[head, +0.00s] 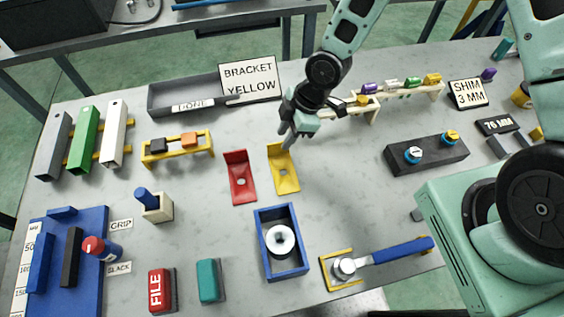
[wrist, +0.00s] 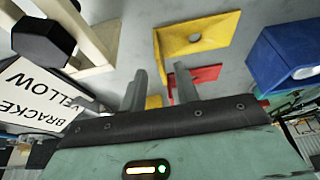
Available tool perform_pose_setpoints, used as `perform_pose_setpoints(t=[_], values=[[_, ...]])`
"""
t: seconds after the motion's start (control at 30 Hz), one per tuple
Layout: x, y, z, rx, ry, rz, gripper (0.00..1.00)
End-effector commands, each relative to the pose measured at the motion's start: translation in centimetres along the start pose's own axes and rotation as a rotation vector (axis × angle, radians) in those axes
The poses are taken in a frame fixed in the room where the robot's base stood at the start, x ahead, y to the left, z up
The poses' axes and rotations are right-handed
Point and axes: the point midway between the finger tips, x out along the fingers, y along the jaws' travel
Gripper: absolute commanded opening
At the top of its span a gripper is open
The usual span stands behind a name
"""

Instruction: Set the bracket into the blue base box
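The yellow bracket (head: 285,178) stands on the table, an L shape with a holed flat foot and an upright plate. It also shows in the wrist view (wrist: 210,33). The red bracket (head: 241,184) stands just left of it, and in the wrist view (wrist: 200,76) it is partly behind a finger. The blue base box (head: 262,247) sits in front of the brackets, open-topped with a pale round part inside; its corner shows in the wrist view (wrist: 270,58). My gripper (head: 287,141) is at the yellow bracket's upright, fingers apart (wrist: 162,80); contact is unclear.
A cream rack (head: 375,112) with coloured parts stands right of my gripper. A blue-handled tool (head: 400,250) lies right of the box. Table between box and dark block (head: 425,157) is clear.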

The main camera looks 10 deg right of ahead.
Motion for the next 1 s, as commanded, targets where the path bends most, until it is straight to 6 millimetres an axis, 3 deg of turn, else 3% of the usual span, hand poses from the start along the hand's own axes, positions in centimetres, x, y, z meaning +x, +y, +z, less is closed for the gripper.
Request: perform_pose_setpoints(t=[0.4, 0.67, 0.8, 1.0], values=[[4.5, -0.2, -0.3, -0.002, -0.001, -0.003, 0.31], [4.9, -0.1, -0.3, -0.001, 0.000, 0.000, 0.31], [4.9, -0.1, -0.3, -0.001, 0.000, 0.000, 0.00], [4.8, -0.1, -0.3, -0.001, 0.001, 0.001, 0.00]])
